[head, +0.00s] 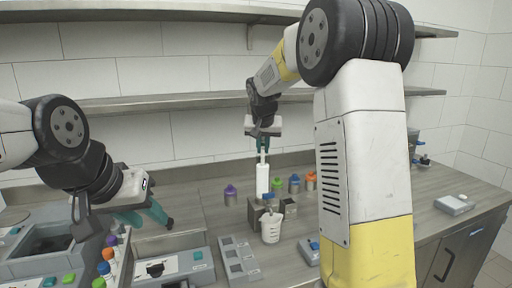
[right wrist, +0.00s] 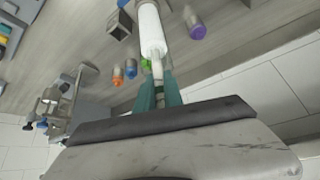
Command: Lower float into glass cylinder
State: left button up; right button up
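My right gripper (head: 262,147) points down over the back of the bench. Its teal fingers (right wrist: 158,88) are closed on the thin pale stem of a white float (head: 262,180). The float's thick white body (right wrist: 150,30) hangs upright below the fingertips, above a small grey metal block (head: 256,212). I cannot clearly make out a glass cylinder around or below the float. My left gripper (head: 146,214) is at the left over the bench, its teal fingers spread apart with nothing visible between them.
A white beaker (head: 271,230) stands in front of the block. Capped bottles stand nearby, one purple (head: 231,195) and one orange (head: 310,181). A grey slotted tray (head: 239,262) lies in front. More coloured caps line the left (head: 104,268). A shelf (head: 170,103) runs behind.

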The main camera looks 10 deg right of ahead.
jog(key=v, duration=0.6)
jog(key=shift+s+r, duration=0.25)
jog(key=shift+s, duration=0.05)
jog(key=s+f+n+y, duration=0.1)
jog(key=s+f, duration=0.1)
jog(key=s, duration=1.3)
jog(key=s+d+f+n+y, duration=0.1)
jog(key=s+f+n+y, duration=0.1)
jog(key=s, duration=1.4)
jog(key=shift+f, duration=0.85)
